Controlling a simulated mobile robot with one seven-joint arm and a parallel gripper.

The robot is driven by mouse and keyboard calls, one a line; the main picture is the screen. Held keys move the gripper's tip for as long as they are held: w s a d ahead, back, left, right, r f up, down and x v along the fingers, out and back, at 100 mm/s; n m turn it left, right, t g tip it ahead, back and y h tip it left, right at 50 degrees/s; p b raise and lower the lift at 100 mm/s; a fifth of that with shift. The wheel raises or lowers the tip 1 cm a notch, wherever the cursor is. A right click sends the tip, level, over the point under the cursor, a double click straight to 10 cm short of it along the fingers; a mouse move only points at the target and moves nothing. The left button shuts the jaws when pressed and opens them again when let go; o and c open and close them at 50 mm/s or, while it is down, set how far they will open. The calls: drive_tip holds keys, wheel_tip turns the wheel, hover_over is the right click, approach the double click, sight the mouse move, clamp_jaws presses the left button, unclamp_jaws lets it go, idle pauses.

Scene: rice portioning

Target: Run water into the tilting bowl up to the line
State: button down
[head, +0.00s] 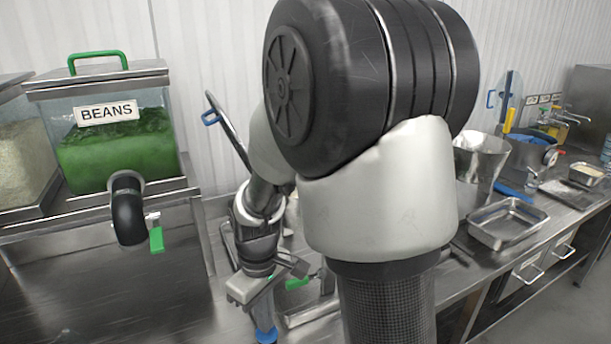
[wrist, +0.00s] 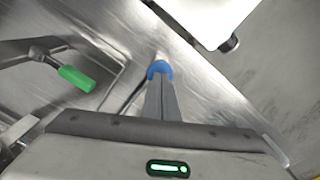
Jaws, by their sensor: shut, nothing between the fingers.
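My gripper (head: 265,333) points down over the steel worktop, left of the large arm links in the head view. Its narrow fingers are together, with blue tips and nothing between them; they also show in the wrist view (wrist: 160,70). A green handle (head: 297,283) on a metal lever is just right of the gripper; a green handle also shows left of the fingers in the wrist view (wrist: 77,78). My arm hides much of the middle. I cannot make out the tilting bowl, its line or any water.
A clear BEANS bin (head: 115,150) with a black spout and green lever stands at left. The worktop below the bins is bare.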

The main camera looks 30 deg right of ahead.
drive_tip(key=shift+f+b, duration=0.95)
drive_tip(key=shift+f, duration=0.3)
idle(0.6)
drive_tip(key=shift+r, duration=0.1)
idle(1.5)
wheel_tip(320, 180, up, 5)
drive_tip(key=p, duration=0.4)
idle(0.7)
wheel_tip(320, 180, down, 3)
drive_tip(key=m+b, duration=0.5)
drive_tip(key=m, duration=0.1)
drive_tip(key=shift+r, duration=0.15)
idle(0.4)
idle(1.9)
